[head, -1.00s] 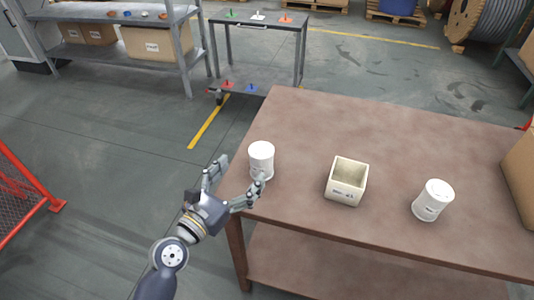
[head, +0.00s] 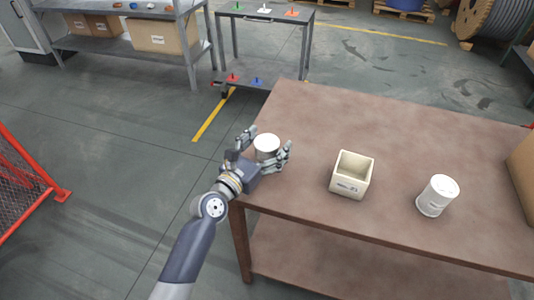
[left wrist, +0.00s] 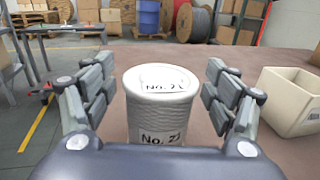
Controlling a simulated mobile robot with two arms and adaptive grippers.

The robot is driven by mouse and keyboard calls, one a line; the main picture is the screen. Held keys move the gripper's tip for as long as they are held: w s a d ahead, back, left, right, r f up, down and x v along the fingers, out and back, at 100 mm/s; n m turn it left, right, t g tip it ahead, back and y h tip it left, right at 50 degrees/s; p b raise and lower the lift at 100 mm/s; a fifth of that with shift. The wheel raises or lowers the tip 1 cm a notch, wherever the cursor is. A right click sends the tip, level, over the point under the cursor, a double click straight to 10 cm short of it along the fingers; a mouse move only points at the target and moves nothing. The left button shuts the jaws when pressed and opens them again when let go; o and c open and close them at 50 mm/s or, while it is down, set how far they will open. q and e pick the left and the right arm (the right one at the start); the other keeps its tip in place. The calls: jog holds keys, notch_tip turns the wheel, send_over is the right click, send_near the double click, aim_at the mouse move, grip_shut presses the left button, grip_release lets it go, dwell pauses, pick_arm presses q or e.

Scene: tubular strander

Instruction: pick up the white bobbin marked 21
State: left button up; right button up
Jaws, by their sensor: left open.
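The white bobbin marked 21 (head: 266,143) stands upright near the left end of the brown table. In the left wrist view the bobbin (left wrist: 160,100) shows "No. 21" on its top and on its side label. My left gripper (head: 264,147) is open, with one finger on each side of the bobbin. In the left wrist view the gripper (left wrist: 158,95) has a visible gap between each finger and the bobbin. The bobbin's lower part is hidden by the gripper in the head view. My right gripper is in neither view.
A cream open box (head: 352,175) stands right of the bobbin on the brown table (head: 400,135). Another white bobbin (head: 438,195) stands farther right. A cardboard box (head: 524,170) is at the right edge. A grey cart (head: 262,20) stands behind, off the table.

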pick_arm(q)
jog(key=c, duration=1.2)
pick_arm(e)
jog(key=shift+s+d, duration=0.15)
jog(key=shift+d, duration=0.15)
pick_arm(q)
jog(key=shift+r, duration=0.1)
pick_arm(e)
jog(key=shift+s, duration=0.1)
pick_arm(q)
jog(key=shift+r, duration=0.55)
notch_tip(320, 180, up, 2)
jog(key=shift+r+p, duration=0.25)
jog(key=shift+p, duration=0.5)
jog(key=s, duration=0.5)
jog(key=s+r, duration=0.1)
jog(key=s, duration=1)
jog(key=shift+r, duration=0.2)
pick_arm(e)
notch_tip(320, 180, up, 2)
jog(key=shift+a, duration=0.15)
